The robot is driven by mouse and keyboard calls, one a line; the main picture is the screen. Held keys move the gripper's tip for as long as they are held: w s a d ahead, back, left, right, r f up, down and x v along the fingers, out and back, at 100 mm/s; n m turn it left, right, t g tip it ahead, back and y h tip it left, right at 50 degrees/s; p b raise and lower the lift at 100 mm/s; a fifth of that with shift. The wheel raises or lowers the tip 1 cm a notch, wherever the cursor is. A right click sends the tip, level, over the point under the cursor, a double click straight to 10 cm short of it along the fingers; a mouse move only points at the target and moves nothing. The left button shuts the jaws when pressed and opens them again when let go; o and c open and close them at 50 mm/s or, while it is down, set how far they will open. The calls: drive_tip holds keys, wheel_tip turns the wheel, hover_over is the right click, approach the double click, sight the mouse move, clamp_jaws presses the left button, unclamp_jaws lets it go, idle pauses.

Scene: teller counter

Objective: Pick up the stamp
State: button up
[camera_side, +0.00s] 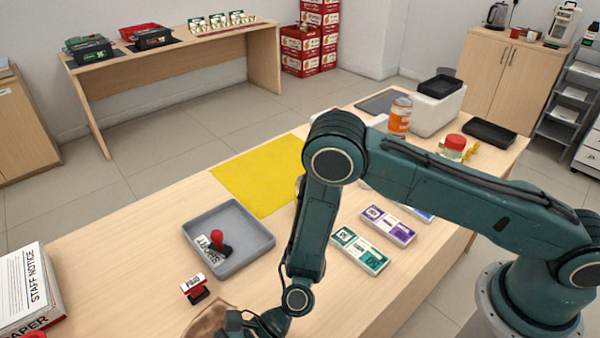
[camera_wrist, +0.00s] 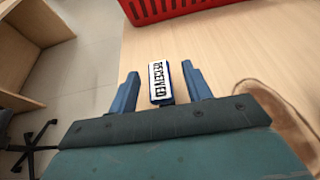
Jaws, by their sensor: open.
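A blue stamp (camera_wrist: 160,82) with a white label reading RECEIVED stands on the counter in the wrist view. My gripper (camera_wrist: 159,70) is open, with one finger on each side of this stamp and a gap to each. In the side view my wrist shows at the bottom edge and the fingers are out of frame, so this stamp is not seen there. A red and black stamp labelled PAID (camera_side: 195,288) stands on the counter in front of the grey tray (camera_side: 262,240). Another stamp with a red knob (camera_side: 217,238) is in the tray.
A red basket (camera_wrist: 165,10) lies beyond the blue stamp. A brown rounded object (camera_side: 208,318) is beside my wrist. A yellow mat (camera_side: 255,175), a green-and-white box (camera_side: 358,250) and a purple-and-white box (camera_side: 388,225) lie farther back. A STAFF NOTICE stack (camera_side: 30,290) is at left.

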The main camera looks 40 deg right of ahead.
drive_tip(key=shift+x, duration=1.3)
drive_tip(key=shift+c, duration=0.4)
clamp_jaws()
